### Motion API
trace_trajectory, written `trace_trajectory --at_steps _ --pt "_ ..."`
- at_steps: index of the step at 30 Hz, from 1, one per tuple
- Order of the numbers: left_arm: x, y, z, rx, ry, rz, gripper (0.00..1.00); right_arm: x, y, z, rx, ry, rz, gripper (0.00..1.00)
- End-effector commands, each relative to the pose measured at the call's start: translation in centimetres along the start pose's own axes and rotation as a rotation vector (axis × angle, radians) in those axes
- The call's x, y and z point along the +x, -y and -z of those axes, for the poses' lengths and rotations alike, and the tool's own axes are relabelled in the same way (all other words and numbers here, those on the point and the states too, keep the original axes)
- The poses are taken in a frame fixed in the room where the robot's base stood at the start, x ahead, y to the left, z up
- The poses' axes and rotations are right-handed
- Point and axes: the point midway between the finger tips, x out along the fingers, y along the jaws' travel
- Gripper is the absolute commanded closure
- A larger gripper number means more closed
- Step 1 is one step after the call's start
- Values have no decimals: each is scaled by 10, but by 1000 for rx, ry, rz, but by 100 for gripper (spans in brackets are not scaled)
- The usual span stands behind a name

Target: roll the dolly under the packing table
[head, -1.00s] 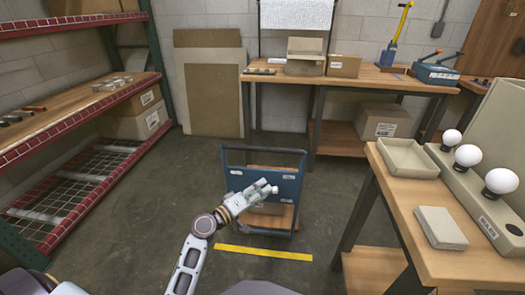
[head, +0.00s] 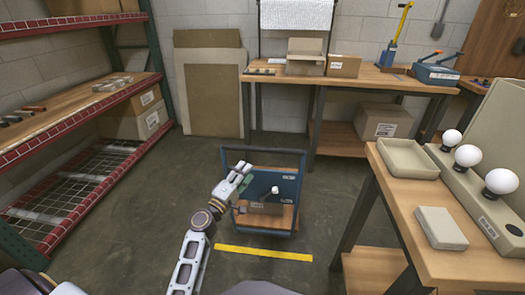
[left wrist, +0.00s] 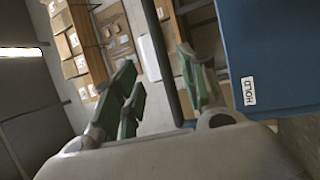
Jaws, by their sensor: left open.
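The blue dolly (head: 289,178) stands on the floor near the middle of the head view, with an upright blue panel, a frame bar and a wooden deck holding a brown box. The packing table (head: 400,84) appears to be the wooden bench at the back wall. My left gripper (head: 242,174) is open at the left part of the dolly's frame. In the left wrist view, the open fingers (left wrist: 160,88) have a dark bar of the dolly in the gap between them. The dolly's blue panel (left wrist: 275,50) is to the right. Contact cannot be told. My right gripper is not in view.
A carton (head: 383,121) stands on the packing table's right lower shelf; the left bay below looks clear. A yellow floor strip (head: 263,253) lies before the dolly. A red-edged rack (head: 90,180) is left; a wooden table (head: 405,195) with bulbs is right.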

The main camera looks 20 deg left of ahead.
Motion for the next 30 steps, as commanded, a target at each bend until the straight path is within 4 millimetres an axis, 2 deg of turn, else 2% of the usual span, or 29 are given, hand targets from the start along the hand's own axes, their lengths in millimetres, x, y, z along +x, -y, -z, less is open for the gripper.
trace_trajectory --at_steps 8,30 --pt "14 -1 0 0 1 -1 58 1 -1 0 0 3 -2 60" --pt "75 -1 0 0 0 -1 58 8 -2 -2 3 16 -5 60"
